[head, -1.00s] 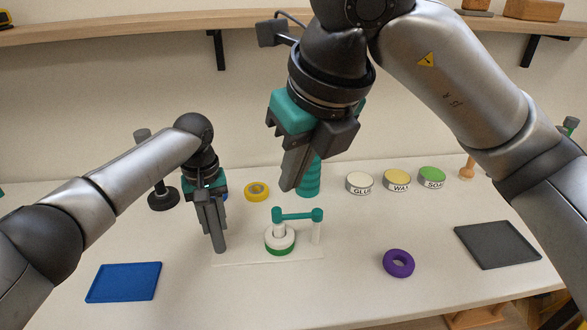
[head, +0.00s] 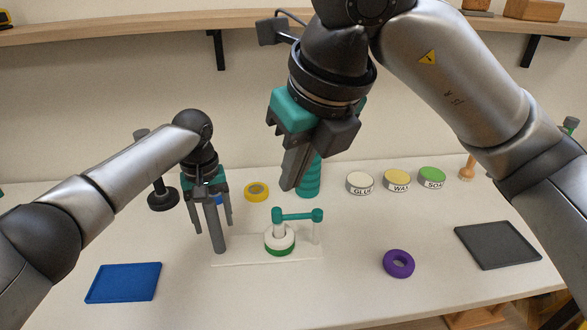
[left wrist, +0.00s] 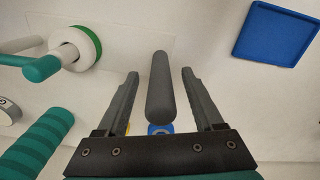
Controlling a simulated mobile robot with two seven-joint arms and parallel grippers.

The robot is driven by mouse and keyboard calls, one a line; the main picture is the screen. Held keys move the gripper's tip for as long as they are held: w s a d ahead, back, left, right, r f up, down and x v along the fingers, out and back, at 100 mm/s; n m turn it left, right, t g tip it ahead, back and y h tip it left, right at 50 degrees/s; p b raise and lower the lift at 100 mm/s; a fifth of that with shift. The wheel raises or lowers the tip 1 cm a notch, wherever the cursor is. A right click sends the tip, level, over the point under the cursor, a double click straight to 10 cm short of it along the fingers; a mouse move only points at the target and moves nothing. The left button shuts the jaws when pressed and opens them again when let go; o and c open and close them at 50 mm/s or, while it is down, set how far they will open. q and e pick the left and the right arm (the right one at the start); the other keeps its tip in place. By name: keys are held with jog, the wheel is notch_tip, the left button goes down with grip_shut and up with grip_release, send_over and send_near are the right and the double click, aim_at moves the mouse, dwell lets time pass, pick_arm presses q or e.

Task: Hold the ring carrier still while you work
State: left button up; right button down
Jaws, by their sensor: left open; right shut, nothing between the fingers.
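The ring carrier is a thin white plate (head: 245,256) on the table. A grey post (head: 218,238) stands upright at its left end. To the right, a white ring (head: 279,237) and a green ring (head: 280,251) sit stacked around a white peg, with a teal bar (head: 298,215) above reaching to a thinner white post. My left gripper (head: 213,228) is open, its fingers apart on both sides of the grey post; the left wrist view shows the post (left wrist: 160,90) between the fingers with gaps. My right gripper (head: 288,187) is shut and empty, raised above the table behind the carrier.
A purple ring (head: 398,263) lies to the right, a yellow ring (head: 257,191) behind. A blue tray (head: 124,283) is front left, a dark grey tray (head: 497,244) at right. Three labelled tins (head: 397,180) and a teal ribbed object (head: 309,180) stand at the back.

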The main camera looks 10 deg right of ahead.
pick_arm(q)
notch_tip(320, 180, up, 11)
jog(key=shift+r, duration=0.1)
dwell(0.5)
